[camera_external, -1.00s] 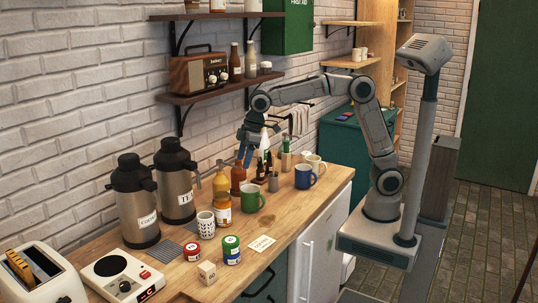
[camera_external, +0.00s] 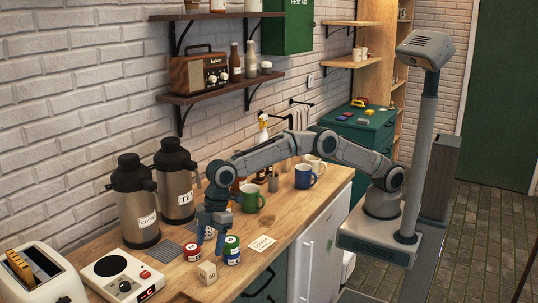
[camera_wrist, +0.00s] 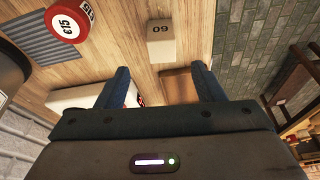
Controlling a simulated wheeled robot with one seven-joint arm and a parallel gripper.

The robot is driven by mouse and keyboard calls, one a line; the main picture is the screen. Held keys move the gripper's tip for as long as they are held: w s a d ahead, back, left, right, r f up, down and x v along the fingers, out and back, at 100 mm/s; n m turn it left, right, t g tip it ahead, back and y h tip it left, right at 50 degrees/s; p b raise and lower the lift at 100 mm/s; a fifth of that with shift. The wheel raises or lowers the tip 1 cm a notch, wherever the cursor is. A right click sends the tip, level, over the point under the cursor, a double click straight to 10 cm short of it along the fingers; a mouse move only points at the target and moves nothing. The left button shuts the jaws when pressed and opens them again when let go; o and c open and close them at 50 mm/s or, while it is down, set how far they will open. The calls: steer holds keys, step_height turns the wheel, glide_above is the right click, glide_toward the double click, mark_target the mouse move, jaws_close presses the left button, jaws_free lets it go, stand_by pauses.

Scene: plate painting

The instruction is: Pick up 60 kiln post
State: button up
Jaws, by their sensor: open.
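The kiln post is a small cream block (camera_external: 207,273) near the front edge of the wooden counter, in front of the lidded jars. In the wrist view the block (camera_wrist: 161,42) shows its "60" face, upside down, straight ahead between the two fingers. My gripper (camera_external: 211,243) points down over the jars, behind the block in the external view. In the wrist view my gripper (camera_wrist: 160,72) has its blue fingers wide apart with nothing between them. The block stands clear beyond the fingertips.
A red-lidded jar (camera_external: 191,251) and a green-lidded jar (camera_external: 231,252) stand close behind the block. A green mug (camera_external: 252,200) is farther back. The counter immediately around the block is clear.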

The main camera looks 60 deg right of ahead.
mark_target(207, 265)
steer(key=x, duration=0.4)
steer(key=shift+a+f+p, duration=0.1)
steer(key=shift+f+p, duration=0.25)
steer(key=shift+p, duration=0.05)
steer(key=shift+p+x, duration=1.15)
steer(key=shift+x, duration=1.45)
steer(key=shift+s, duration=0.15)
steer(key=c, duration=1.2)
